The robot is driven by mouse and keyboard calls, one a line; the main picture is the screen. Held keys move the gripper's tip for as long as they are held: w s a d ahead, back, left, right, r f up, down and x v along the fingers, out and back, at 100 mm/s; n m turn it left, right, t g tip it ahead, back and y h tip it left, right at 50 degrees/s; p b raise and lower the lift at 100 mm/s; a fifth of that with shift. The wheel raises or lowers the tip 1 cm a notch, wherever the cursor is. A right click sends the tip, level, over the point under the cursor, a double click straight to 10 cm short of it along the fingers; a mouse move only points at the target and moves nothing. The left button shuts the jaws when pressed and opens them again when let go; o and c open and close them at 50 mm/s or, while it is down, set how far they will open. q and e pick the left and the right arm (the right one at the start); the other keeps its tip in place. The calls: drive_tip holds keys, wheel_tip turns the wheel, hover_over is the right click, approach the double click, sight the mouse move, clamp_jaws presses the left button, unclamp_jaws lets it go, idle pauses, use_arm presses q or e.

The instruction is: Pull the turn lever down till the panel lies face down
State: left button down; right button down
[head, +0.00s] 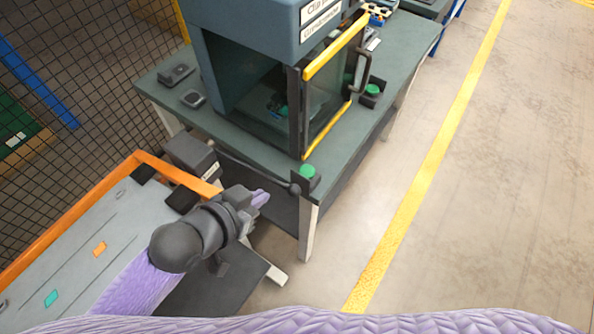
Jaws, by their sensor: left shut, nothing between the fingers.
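The panel (75,248) lies at the lower left, a light grey board with a few small coloured pieces in an orange frame (60,219). A dark pivot block (192,155) sits at its far right corner. The turn lever (250,171) looks like a thin dark rod running right from that block to a dark knob (295,188) by the table corner. My left gripper (262,199) is shut and empty, just below the rod and left of the knob. No contact with the lever shows. My arm hides part of the panel's right side. My right gripper is out of view.
A green-topped table (232,132) carries a dark cabinet (265,20) with a yellow-edged glass door (330,90). A mesh fence (75,70) stands left. The floor right of the yellow line (425,175) is clear.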

use_arm(q)
drive_tip(key=b, duration=0.3)
hover_over(289, 190)
drive_tip(key=s, duration=0.2)
wheel_tip(289, 190, down, 6)
drive_tip(key=f, duration=0.2)
drive_tip(key=shift+w+f, duration=0.3)
drive_tip(key=shift+f, duration=0.4)
drive_tip(key=shift+f+b, duration=0.1)
drive_tip(key=shift+b, duration=0.25)
